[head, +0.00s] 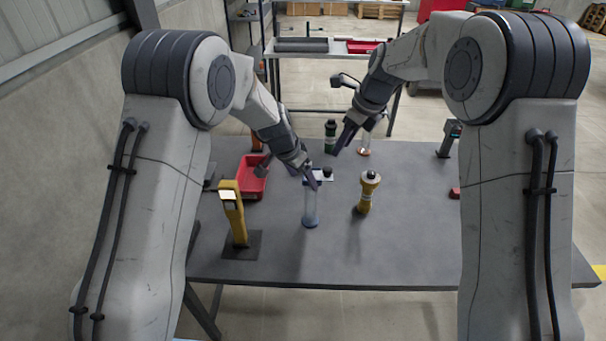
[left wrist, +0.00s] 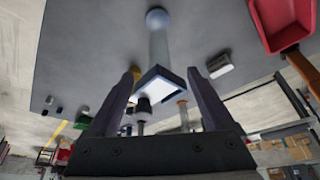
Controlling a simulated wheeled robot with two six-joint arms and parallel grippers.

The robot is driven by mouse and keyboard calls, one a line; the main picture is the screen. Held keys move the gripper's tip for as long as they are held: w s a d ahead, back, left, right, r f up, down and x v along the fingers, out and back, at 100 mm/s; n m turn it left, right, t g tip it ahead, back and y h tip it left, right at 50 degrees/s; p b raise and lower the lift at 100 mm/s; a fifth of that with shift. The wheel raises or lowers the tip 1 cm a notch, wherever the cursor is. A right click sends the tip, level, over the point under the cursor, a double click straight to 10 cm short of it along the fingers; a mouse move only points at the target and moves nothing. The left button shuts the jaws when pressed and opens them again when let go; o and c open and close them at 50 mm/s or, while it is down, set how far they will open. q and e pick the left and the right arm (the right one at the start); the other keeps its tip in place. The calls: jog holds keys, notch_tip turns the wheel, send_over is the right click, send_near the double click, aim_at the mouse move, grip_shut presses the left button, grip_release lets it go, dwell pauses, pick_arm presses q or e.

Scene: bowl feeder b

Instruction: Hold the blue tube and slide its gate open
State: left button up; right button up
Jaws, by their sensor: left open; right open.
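The blue tube (head: 310,208) stands upright on the grey table, a pale translucent column. A blue-edged, pale square part (left wrist: 160,84) at its upper end shows in the left wrist view; I cannot tell how far its gate is open. My left gripper (head: 312,184) is open at the tube's top. In the left wrist view its fingers (left wrist: 164,76) lie on either side of the tube, with no clear contact. In the head view the gripper partly hides the tube's top. My right gripper (head: 346,138) is open and empty, behind and to the right of the tube.
A yellow bottle (head: 367,192) stands right of the tube. A yellow post (head: 233,215) on a dark base stands left. A red bin (head: 251,180), a green bottle (head: 330,137) and a clear vessel (head: 364,146) are farther back. The table's front right is clear.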

aim_at(310, 192)
pick_arm(q)
jog(key=x, duration=0.9)
jog(key=shift+d+f, duration=0.1)
grip_shut()
pick_arm(e)
jog(key=shift+o, duration=1.4)
jog(key=shift+r, duration=0.1)
jog(key=shift+m, duration=0.5)
jog(key=x, duration=0.9)
jog(key=shift+w+f, duration=0.3)
jog(key=shift+f, duration=0.05)
